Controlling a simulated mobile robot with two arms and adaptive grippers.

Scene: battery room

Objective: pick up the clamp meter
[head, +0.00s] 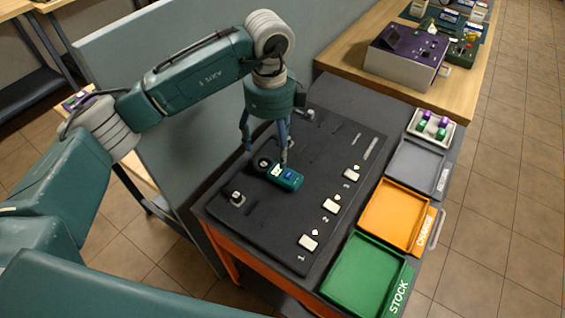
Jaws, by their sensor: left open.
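The clamp meter (286,178) is a small teal device with a dark round jaw at its left end. It lies on the dark mat (250,222) on the bench, near the mat's middle. My left gripper (265,152) points down just above and behind it, with its two fingers spread apart and empty between them. One fingertip is close to the meter's upper edge; I cannot tell whether it touches. My right gripper is not in view.
White numbered tags (329,206) line the mat's right side. A green STOCK tray (366,275), an orange tray (394,214) and a grey tray (416,165) stand to the right. A grey partition (150,110) rises behind the bench. A purple device (405,58) sits on a wooden table.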

